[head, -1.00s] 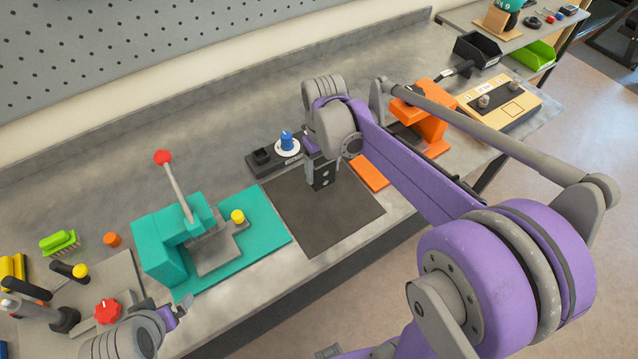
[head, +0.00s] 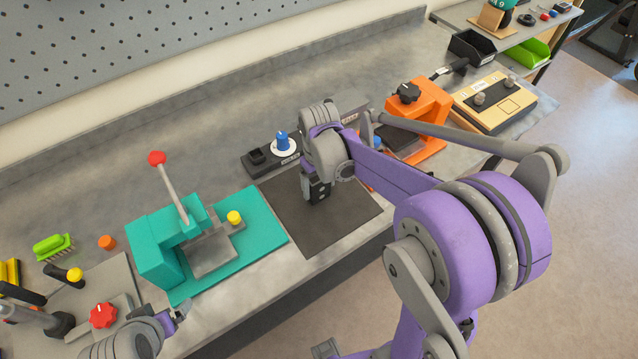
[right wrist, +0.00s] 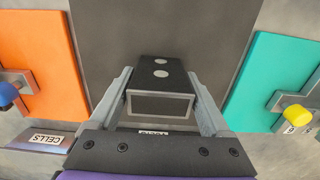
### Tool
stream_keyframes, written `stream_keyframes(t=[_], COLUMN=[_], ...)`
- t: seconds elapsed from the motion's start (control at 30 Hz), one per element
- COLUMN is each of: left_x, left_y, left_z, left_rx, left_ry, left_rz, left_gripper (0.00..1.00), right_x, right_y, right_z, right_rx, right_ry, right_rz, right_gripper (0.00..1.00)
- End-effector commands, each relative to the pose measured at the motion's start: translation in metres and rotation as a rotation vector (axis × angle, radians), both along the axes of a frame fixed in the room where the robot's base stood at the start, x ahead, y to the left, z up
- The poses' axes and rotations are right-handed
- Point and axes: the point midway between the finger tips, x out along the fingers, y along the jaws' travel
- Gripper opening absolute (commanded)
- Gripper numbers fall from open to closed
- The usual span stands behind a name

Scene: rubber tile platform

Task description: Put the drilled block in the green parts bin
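The drilled block (right wrist: 160,82) is dark with two light round holes, and it sits between the fingers of my right gripper (right wrist: 160,95), which touch its sides. In the head view the block (head: 319,190) hangs below my right gripper over the dark mat (head: 300,225); how high it is cannot be told exactly. The green parts bin (head: 527,53) stands on the side table at the upper right, far from the block.
A black bin (head: 476,47) stands beside the green one. An orange fixture (head: 430,110) and a beige control box (head: 505,105) stand between the mat and the bins. A teal press (head: 160,250) is left of the mat. A black base with a blue knob (head: 282,141) is behind it.

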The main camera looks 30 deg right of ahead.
Motion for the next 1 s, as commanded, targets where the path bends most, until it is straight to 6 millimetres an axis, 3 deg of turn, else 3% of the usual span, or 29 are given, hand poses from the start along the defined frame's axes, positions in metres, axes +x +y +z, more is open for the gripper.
stream_keyframes(t=[0.1,0.33,0.47,0.8,1.0], left_x=[0.000,0.001,0.002,0.006,0.007], left_y=[0.000,0.000,0.000,0.000,0.000], left_z=[0.001,0.002,0.006,0.014,0.017], left_rx=[0.000,0.000,0.000,0.000,0.000], left_ry=[0.000,-0.002,-0.004,-0.011,-0.014], left_rz=[0.000,0.000,0.000,0.000,0.000], left_gripper=[1.00,1.00,1.00,1.00,1.00], right_x=[0.000,0.000,0.000,0.000,0.000], right_y=[0.000,0.000,0.000,0.000,0.000], right_z=[0.001,0.002,0.013,0.084,0.114], right_rx=[0.000,0.000,0.000,0.000,0.000], right_ry=[0.000,-0.001,-0.001,-0.001,0.000], right_rz=[0.000,0.000,0.000,-0.001,0.000], right_gripper=[1.00,1.00,1.00,1.00,1.00])
